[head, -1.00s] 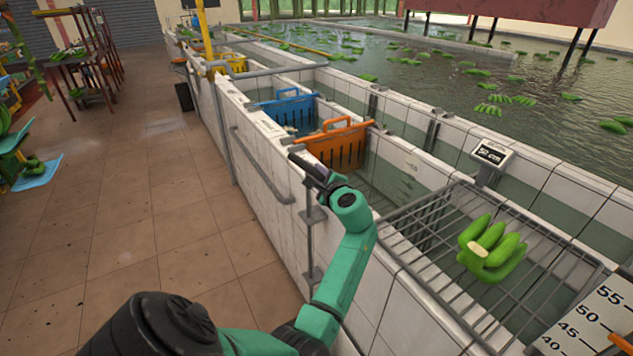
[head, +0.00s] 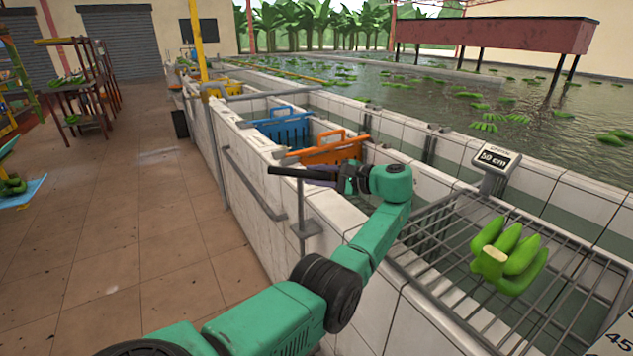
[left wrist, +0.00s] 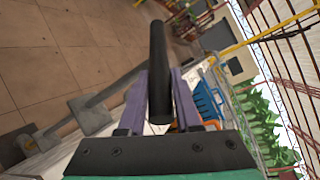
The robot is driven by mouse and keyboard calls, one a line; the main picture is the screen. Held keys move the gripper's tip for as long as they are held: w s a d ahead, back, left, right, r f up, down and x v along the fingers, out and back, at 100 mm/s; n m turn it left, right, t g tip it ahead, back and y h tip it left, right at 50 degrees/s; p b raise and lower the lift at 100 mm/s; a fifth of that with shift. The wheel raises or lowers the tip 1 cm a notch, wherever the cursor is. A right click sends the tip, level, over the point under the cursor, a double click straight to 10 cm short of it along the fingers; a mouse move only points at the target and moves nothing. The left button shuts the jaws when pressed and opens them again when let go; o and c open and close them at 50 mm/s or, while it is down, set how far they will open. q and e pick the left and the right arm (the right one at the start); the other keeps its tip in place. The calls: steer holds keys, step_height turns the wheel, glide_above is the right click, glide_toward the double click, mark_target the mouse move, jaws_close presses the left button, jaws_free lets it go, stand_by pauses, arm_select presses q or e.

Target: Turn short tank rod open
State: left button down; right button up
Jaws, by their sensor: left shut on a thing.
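The rod's black handle (head: 286,171) lies about level over the tank wall, its free end pointing left. My left gripper (head: 325,175) is shut on this handle from the right. In the left wrist view the black handle (left wrist: 157,60) stands between the two purple fingers of my left gripper (left wrist: 158,95). A grey upright rod (head: 301,205) runs down the outside of the wall below the handle, through a grey bracket (head: 306,228). The joint between handle and rod is hard to make out. My right gripper is not in view.
An orange crate (head: 330,152) and a blue crate (head: 285,130) sit in the tank beyond my gripper. A metal rack (head: 440,240) with green bananas (head: 510,258) lies at the right. A grey rail (head: 252,188) runs along the wall. The tiled floor (head: 150,220) at left is clear.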

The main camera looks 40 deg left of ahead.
mark_target(328, 176)
arm_select(q)
steer(key=shift+a+r, duration=0.1)
steer(key=shift+r, duration=0.05)
steer(key=c, duration=0.8)
jaws_free()
steer(key=shift+c, duration=0.2)
steer(key=shift+o, duration=1.2)
steer(key=shift+a, duration=0.2)
steer(key=b+v, duration=0.2)
steer(key=v, duration=0.5)
steer(key=shift+w+d, duration=0.1)
steer(key=shift+d, duration=0.25)
steer(key=shift+a, duration=0.1)
